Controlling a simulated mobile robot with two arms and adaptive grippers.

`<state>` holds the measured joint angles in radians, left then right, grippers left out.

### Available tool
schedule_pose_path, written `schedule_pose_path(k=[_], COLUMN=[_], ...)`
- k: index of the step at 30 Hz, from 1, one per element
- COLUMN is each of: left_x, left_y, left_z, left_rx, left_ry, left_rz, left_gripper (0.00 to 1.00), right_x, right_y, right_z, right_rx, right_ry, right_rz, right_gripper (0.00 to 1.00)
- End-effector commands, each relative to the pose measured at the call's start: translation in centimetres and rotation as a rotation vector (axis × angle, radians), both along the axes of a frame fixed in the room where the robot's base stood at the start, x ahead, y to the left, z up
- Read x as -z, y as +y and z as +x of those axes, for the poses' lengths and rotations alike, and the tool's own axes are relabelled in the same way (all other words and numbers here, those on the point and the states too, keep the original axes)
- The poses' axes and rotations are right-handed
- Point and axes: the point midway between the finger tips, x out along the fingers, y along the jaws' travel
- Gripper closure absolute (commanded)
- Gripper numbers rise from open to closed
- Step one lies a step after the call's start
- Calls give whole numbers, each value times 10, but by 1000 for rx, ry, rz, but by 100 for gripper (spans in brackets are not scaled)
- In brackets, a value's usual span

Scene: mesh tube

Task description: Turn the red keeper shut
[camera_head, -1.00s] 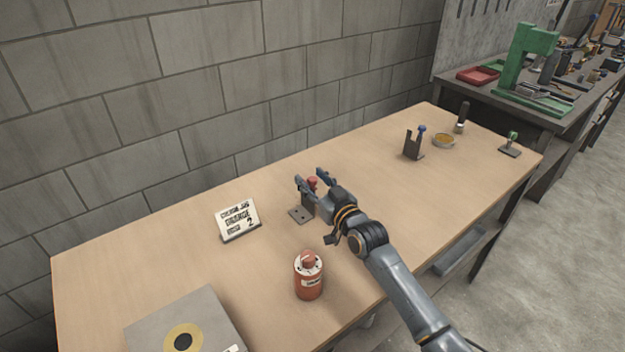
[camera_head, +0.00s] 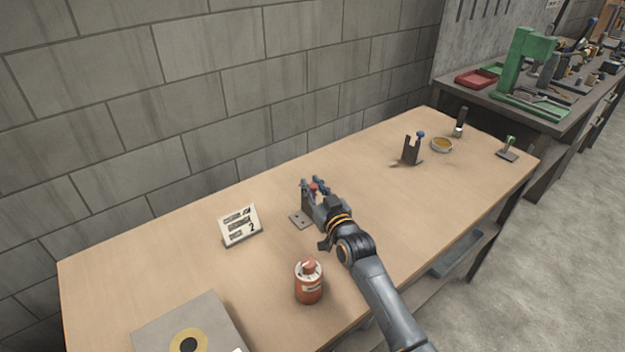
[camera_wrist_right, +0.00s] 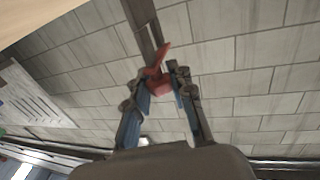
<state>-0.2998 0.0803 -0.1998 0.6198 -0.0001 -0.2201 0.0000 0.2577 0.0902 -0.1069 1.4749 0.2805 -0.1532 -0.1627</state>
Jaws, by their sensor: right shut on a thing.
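The red keeper (camera_head: 314,187) sits at the top of a small dark bracket (camera_head: 304,206) whose flat foot rests on the table. My right gripper (camera_head: 316,187) is at the keeper, its fingers on either side of it. In the right wrist view the red keeper (camera_wrist_right: 157,80) lies between the two fingertips (camera_wrist_right: 158,82), and its lever points up and slightly right. The fingers are shut on it. In the head view the gripper partly hides the keeper and bracket. My left gripper is not in view.
A red canister (camera_head: 309,283) stands in front of the bracket. A second bracket (camera_head: 411,151) with a blue knob and a small dish (camera_head: 442,145) are at the back right.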

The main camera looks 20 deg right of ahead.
Motion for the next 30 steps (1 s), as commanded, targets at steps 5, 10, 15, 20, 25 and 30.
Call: schedule_pose_path(k=[5,10,15,20,25,30], left_x=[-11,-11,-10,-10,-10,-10], left_y=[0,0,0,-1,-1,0], left_z=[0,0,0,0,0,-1], left_rx=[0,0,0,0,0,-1], left_ry=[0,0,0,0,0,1], left_rz=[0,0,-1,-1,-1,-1], left_gripper=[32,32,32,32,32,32], right_x=[-2,0,0,0,0,1], right_y=[0,0,0,0,0,0], right_z=[0,0,0,-1,0,-4], right_rx=[46,53,52,52,52,52], right_ry=[0,0,0,0,0,1], right_rz=[2,-1,-1,-1,-1,-1], right_gripper=[100,100,100,54,54,54])
